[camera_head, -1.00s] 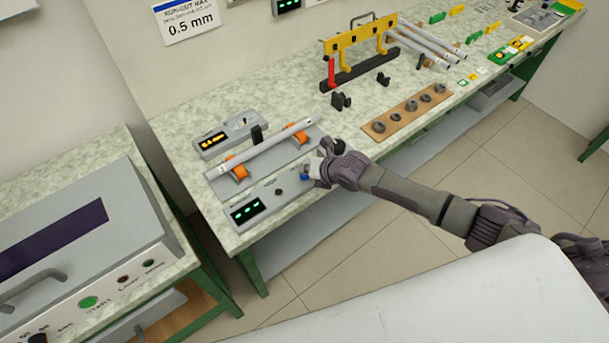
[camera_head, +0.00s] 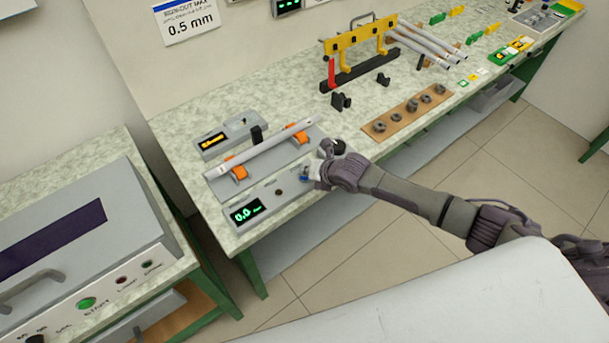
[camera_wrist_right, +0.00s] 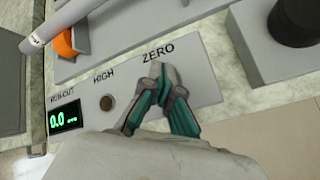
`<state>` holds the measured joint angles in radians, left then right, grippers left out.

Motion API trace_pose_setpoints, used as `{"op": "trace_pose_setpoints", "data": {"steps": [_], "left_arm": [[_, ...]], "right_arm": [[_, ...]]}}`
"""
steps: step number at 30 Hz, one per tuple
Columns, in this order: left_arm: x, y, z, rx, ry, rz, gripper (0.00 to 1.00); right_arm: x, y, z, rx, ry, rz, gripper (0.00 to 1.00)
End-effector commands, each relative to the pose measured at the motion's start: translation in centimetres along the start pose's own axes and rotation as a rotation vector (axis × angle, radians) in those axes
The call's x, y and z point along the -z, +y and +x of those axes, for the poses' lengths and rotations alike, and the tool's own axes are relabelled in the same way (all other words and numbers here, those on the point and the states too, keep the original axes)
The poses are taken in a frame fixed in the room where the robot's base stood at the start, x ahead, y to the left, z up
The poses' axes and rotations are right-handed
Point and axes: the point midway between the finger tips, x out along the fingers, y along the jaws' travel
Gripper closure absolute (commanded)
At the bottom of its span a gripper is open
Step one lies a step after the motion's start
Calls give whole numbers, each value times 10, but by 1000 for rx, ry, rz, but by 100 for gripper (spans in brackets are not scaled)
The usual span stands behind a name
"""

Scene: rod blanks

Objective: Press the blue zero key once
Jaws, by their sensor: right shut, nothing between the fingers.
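The blue zero key (camera_head: 303,178) shows as a small blue patch at the right end of the grey run-out box (camera_head: 265,203) in the head view. My right gripper (camera_head: 312,172) is shut and empty, its fingertips at the key. In the right wrist view, the shut fingertips (camera_wrist_right: 160,68) are just below the printed word ZERO and hide the key. I cannot tell whether they touch it. My left gripper is not in view.
A silver rod (camera_head: 262,147) lies on orange rollers (camera_head: 237,170) behind the box. A wooden board (camera_head: 390,122) with several dark rings lies to the right.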

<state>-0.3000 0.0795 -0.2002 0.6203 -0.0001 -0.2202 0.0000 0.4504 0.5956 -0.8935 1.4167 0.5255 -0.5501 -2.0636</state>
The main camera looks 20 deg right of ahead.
Motion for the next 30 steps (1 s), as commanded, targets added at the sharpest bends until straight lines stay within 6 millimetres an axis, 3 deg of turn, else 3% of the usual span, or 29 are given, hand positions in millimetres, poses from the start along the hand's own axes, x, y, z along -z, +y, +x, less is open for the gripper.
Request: {"op": "trace_pose_setpoints", "data": {"steps": [30], "left_arm": [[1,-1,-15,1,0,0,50]], "right_arm": [[-8,9,-12,1,1,0,100]]}}
